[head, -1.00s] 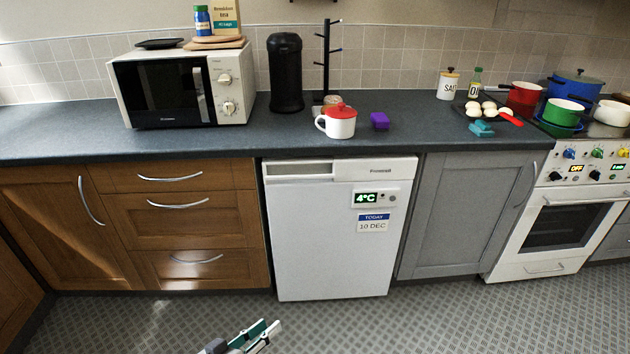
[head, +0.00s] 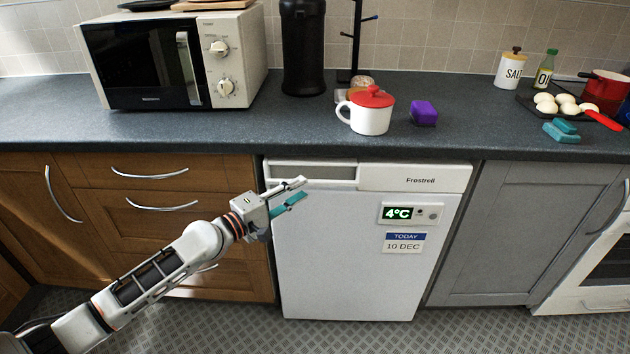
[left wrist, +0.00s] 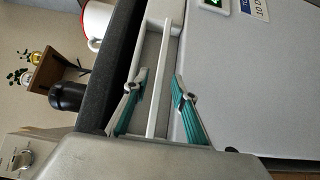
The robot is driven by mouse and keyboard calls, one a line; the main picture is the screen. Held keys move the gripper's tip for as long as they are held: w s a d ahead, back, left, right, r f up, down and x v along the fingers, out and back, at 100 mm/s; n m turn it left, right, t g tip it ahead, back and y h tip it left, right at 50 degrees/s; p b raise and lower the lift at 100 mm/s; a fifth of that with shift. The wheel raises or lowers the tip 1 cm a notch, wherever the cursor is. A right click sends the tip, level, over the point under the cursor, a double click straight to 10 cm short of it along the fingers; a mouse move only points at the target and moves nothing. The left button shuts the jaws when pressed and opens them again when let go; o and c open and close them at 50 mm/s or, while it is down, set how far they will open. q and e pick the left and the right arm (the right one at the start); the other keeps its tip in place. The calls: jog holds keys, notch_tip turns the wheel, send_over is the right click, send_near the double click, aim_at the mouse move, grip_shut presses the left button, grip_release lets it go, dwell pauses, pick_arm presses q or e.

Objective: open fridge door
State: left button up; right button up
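The white fridge (head: 345,265) stands under the counter with its door shut, with a 4°C display and a date label on the front. Its recessed handle (head: 312,181) runs along the door's upper left. My left gripper (head: 299,189) is in front of that handle area, coming in from the left. In the left wrist view my left gripper (left wrist: 158,92) has its two green-padded fingers spread, with the pale handle bar (left wrist: 157,80) between them. Neither finger clearly touches the bar. The fridge (left wrist: 240,85) fills the right of that view. My right gripper is not in view.
The dark counter (head: 230,135) overhangs just above the fridge. A red-lidded white mug (head: 369,115) and purple block (head: 423,113) stand on it, with a microwave (head: 150,65) at left. Wooden drawers (head: 150,235) and a grey cupboard (head: 520,240) flank the fridge. The floor in front is clear.

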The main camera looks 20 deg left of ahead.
aim_at(310, 184)
pick_arm(q)
jog(key=x, duration=0.4)
jog(key=shift+w+d, duration=0.2)
jog(key=shift+w, duration=0.15)
jog(key=shift+w+d+f, duration=0.1)
jog(key=shift+w+d, duration=0.1)
jog(key=shift+w, duration=0.1)
grip_shut()
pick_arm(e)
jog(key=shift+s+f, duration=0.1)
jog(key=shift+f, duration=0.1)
